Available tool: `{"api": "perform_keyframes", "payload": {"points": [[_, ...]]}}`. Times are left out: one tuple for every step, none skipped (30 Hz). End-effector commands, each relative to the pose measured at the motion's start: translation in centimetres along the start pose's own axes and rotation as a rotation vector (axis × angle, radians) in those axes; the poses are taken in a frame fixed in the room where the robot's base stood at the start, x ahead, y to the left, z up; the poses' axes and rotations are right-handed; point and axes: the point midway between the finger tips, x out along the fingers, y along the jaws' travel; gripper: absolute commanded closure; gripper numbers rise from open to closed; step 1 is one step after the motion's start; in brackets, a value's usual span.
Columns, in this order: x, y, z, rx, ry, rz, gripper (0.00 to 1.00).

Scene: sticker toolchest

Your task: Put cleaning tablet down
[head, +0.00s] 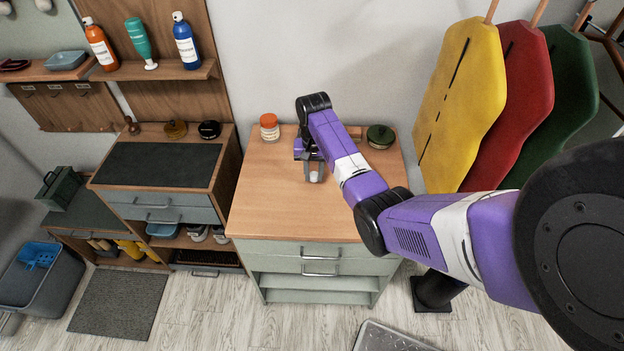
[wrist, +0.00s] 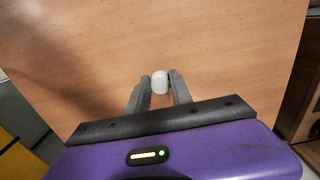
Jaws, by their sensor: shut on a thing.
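The cleaning tablet (wrist: 160,82) is a small white rounded piece between the fingertips of my gripper (wrist: 160,88) in the wrist view. My gripper is shut on it. In the head view my gripper (head: 315,177) is over the wooden top of the light green drawer chest (head: 265,205), and the white tablet (head: 315,177) shows at its tips. Bare wood lies beyond the tablet in the wrist view. I cannot tell whether the tablet touches the top or is held just above it.
A jar with an orange lid (head: 269,127) and a dark green round tin (head: 380,136) stand at the back of the chest top. The front and left of the top are clear. Yellow, red and green padded boards (head: 460,90) stand to the right. A lower dark-topped cabinet (head: 155,165) is left.

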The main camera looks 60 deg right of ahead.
Motion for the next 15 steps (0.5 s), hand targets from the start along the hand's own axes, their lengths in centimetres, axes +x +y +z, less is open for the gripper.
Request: {"api": "perform_keyframes", "payload": {"points": [[1.3,0.2,0.1,0.002,-0.001,0.001,1.0],[1.7,0.2,0.1,0.002,-0.001,0.001,1.0],[2.2,0.3,0.2,0.002,-0.001,0.001,1.0],[2.6,0.3,0.2,0.003,-0.001,0.001,1.0],[2.8,0.4,0.2,0.002,-0.001,0.001,1.0],[3.0,0.4,0.2,0.002,-0.001,0.001,1.0],[3.0,0.4,0.2,0.002,0.0,0.001,1.0],[3.0,0.4,0.2,0.002,0.0,0.0,1.0],[2.9,0.4,0.2,0.002,0.0,0.0,1.0],[2.9,0.4,0.2,0.002,0.0,0.0,1.0],[2.8,0.4,0.2,0.002,0.0,0.0,1.0],[2.8,0.4,0.2,0.002,0.0,0.0,1.0],[2.8,0.4,0.2,0.002,0.0,0.0,1.0],[2.8,0.4,0.2,0.002,0.0,0.0,1.0],[2.8,0.4,0.2,0.002,0.0,0.0,1.0]]}}
